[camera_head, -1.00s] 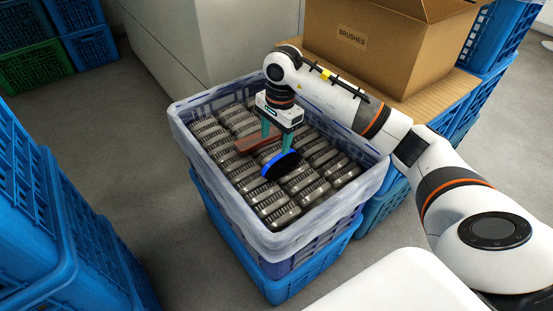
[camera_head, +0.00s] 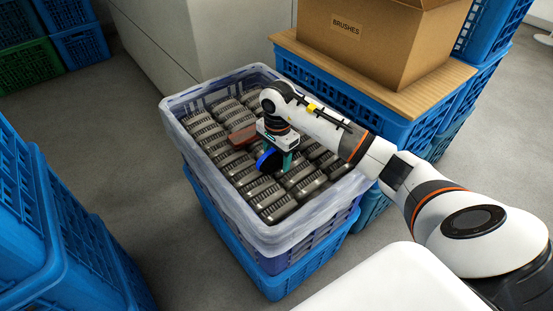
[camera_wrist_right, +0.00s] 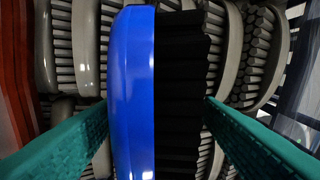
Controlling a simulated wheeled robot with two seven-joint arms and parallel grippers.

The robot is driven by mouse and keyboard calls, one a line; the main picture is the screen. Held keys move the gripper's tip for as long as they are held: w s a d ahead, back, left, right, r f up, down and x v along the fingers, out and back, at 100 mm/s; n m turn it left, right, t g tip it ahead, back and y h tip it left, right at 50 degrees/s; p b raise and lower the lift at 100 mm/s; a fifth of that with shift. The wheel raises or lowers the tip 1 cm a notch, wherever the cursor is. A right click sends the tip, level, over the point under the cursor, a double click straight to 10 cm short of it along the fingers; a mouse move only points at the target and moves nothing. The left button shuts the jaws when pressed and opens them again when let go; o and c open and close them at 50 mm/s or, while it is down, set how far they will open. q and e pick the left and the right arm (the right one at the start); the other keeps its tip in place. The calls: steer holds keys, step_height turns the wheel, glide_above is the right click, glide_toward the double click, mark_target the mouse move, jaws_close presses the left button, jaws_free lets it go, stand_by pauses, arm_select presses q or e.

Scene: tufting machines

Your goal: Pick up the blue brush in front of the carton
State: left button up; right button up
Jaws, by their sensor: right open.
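The blue brush (camera_head: 267,160) sits on the grey brushes in the crate, in front of the carton (camera_head: 375,45) labelled BRUSHES. In the right wrist view the blue brush (camera_wrist_right: 133,95) is seen edge-on, its blue back left and black bristles right. My right gripper (camera_head: 277,165) is low over the crate, pointing down. In the wrist view its two green fingers (camera_wrist_right: 155,105) are open, one on each side of the brush, with its blue back and bristles between them. Whether they touch it is unclear. My left gripper is out of view.
The crate (camera_head: 287,238), lined with clear plastic, holds rows of grey brushes (camera_head: 210,132). A red-brown brush (camera_head: 242,136) lies left of my gripper. A cardboard-topped blue crate stack (camera_head: 345,88) carries the carton. More blue crates (camera_head: 30,220) stand left; grey floor lies between.

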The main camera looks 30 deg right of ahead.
steer(key=shift+f, duration=0.15)
steer(key=c, duration=1.1)
